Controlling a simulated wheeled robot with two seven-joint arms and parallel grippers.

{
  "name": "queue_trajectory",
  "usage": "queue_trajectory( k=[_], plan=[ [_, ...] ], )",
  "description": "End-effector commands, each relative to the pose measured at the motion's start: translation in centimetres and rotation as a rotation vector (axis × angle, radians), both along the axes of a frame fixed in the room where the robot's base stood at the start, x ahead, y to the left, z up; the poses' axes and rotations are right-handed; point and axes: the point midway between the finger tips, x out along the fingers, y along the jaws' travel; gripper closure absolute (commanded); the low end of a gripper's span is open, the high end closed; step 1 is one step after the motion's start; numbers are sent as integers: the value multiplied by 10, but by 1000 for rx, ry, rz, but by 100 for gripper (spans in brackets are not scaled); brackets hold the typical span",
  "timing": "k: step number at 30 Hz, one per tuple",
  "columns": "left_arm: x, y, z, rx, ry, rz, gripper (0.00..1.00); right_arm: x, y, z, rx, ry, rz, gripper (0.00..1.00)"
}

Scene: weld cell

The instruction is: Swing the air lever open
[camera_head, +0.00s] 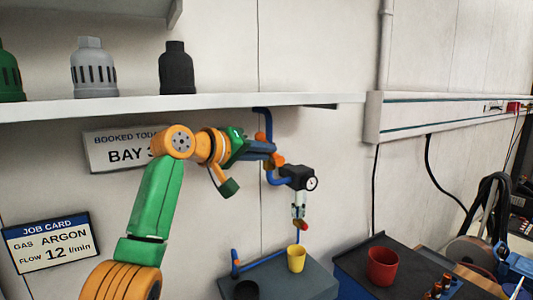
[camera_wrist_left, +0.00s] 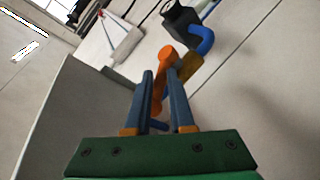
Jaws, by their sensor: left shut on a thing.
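The air lever (camera_head: 278,160) is orange and sits on the blue air pipe (camera_head: 270,125) below the shelf. My left gripper (camera_head: 271,152) reaches it from the left, and its dark blue fingers are shut on it. In the left wrist view the orange lever (camera_wrist_left: 167,56) shows between and beyond the fingertips (camera_wrist_left: 160,74). Part of the lever is hidden by the fingers. A black regulator with a round gauge (camera_head: 311,183) hangs on the pipe to the right of the lever. My right gripper is not in view.
A white shelf (camera_head: 110,106) with several gas caps runs just above my left arm. Below are a grey bench (camera_head: 315,283) with a yellow cup (camera_head: 296,259) and a dark bench with a red cup (camera_head: 382,266). Wall signs hang at the left.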

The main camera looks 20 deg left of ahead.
Motion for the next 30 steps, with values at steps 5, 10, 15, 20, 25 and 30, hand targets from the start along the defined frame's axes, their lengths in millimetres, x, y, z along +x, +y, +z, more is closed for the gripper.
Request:
queue_trajectory(
  k=[5,10,15,20,25,30],
  plan=[
    [1,4,4,-3,-13,11,68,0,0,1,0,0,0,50],
    [0,3,3,-2,-10,8,49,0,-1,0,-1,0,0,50],
    [1,3,2,-1,-7,7,49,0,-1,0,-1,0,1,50],
    [0,2,1,-1,-6,5,49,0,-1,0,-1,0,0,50],
    [0,2,1,-1,-4,4,49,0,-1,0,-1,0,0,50],
    [0,1,0,-1,-3,4,49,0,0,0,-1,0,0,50]
  ],
)
